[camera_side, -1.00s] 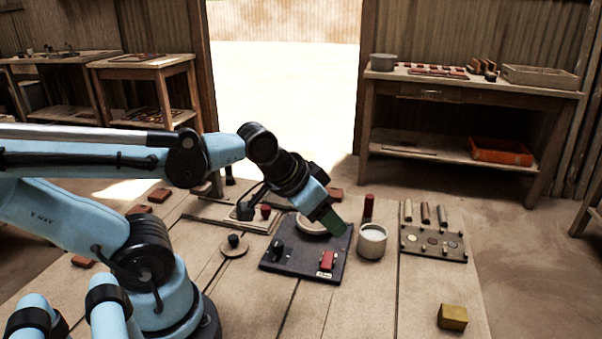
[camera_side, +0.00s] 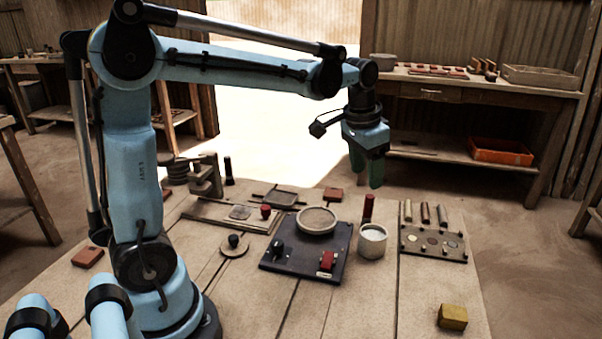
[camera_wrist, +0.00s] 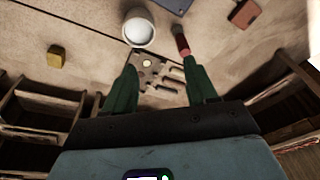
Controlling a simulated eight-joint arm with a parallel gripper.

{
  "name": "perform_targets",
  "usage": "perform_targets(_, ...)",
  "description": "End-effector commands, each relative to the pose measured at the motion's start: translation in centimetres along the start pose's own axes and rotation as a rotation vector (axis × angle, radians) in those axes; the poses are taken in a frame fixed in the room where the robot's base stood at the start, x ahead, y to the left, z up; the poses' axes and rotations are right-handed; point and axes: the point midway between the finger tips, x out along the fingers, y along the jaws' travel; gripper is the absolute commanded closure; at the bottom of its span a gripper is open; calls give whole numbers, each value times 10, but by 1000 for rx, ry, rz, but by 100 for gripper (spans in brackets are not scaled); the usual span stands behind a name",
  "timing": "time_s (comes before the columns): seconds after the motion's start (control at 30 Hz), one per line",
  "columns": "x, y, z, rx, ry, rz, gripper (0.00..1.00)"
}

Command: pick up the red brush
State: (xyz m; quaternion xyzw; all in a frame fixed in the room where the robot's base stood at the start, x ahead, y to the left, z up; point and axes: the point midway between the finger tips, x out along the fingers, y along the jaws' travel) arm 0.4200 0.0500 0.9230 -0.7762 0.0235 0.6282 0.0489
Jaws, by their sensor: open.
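The red brush (camera_side: 368,208) stands upright on the table just behind the white-filled cup (camera_side: 372,241). In the wrist view the brush (camera_wrist: 181,42) shows beyond the tip of the right finger, to the right of the cup (camera_wrist: 138,32). My gripper (camera_side: 369,172) is open, points down and is empty. In the side view it hangs above the brush and appears apart from it. In the wrist view the two green fingers (camera_wrist: 161,75) are spread, with nothing between them.
A dark press base (camera_side: 300,266) with a round dish (camera_side: 317,221) lies left of the cup. A yellow block (camera_side: 453,317) sits near the front right. A brick (camera_side: 333,194) lies behind.

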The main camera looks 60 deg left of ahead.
Motion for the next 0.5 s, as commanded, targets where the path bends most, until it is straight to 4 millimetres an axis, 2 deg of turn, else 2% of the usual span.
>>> perform_targets(0.03,6,-6,-10,5,-26,4,43)
perform_targets(0.2,29,-24,-31,29,-116,25,43)
perform_targets(0.5,56,-41,-45,52,-202,51,43)
